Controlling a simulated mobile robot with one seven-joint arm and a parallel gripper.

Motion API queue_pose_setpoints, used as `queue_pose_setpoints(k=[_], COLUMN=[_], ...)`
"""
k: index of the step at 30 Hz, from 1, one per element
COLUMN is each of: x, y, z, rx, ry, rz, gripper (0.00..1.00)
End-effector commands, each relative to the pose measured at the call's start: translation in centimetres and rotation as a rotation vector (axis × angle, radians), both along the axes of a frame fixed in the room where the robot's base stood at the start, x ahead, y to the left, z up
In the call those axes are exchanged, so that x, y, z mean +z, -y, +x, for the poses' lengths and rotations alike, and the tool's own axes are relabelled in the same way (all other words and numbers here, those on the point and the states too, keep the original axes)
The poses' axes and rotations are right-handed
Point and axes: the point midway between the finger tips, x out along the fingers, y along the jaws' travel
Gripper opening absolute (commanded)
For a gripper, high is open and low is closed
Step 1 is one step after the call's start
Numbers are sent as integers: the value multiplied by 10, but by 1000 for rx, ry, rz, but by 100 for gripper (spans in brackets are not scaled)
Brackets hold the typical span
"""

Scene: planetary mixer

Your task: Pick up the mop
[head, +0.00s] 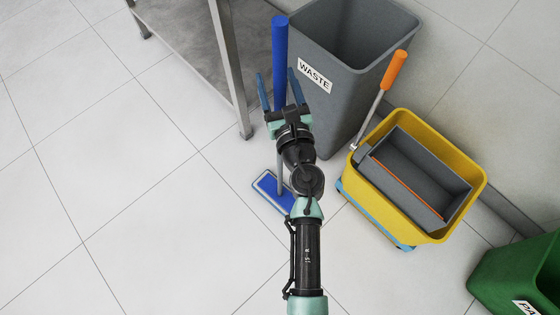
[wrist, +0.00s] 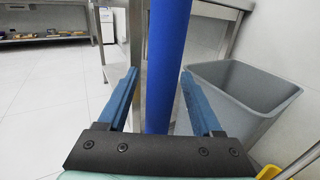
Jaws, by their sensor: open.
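The mop stands upright, with a blue handle (head: 279,62) at the top and a flat blue head (head: 268,189) on the floor. My gripper (head: 278,92) is open, with one blue finger on each side of the handle. In the wrist view, the blue handle (wrist: 167,65) runs vertically between the two fingers of my gripper (wrist: 158,98), with a visible gap on both sides. My arm and gripper hide part of the mop's pole and some of its head in the head view.
A grey waste bin (head: 345,95) stands just right of the mop. A metal table (head: 190,40) with a leg (head: 232,75) is close on the left. A yellow mop bucket (head: 455,165) with an orange-handled lever and a green bin (head: 520,275) are at right. Floor at left is clear.

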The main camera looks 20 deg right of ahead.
Motion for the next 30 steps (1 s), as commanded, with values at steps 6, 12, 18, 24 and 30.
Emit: queue_pose_setpoints(k=[6,12,18,24,30], x=[0,0,0,2,3], y=[1,0,0,1,1], z=[3,3,3,3,3], rx=[0,0,0,-1,-1], ry=[-1,0,0,4,4], rz=[1,0,0,-2,-2], gripper=[67,44,8,0,0])
